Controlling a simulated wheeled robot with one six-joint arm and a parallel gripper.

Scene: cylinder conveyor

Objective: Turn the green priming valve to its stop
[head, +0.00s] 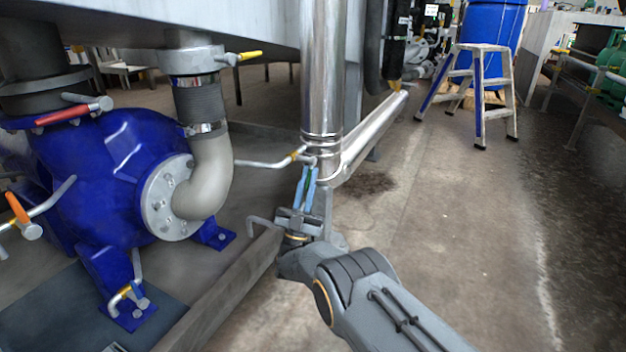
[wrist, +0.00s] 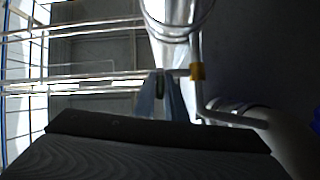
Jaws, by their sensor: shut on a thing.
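The green priming valve's handle shows as a small dark green strip (head: 308,182) between the two blue fingers of my gripper (head: 307,178). My gripper is shut on this handle, in front of the foot of the shiny steel pipe. In the wrist view, the green handle (wrist: 160,84) sits between the blue fingertips (wrist: 161,88). Most of the handle and the valve body are hidden by the fingers, so I cannot tell the handle's angle well.
A thin pipe with a yellow band (head: 297,154) runs just left of the fingers. The steel pipe (head: 322,80) stands close behind. A blue pump (head: 120,165) with red, orange and yellow-handled valves is at left. A step stool (head: 480,85) stands behind; the floor at right is clear.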

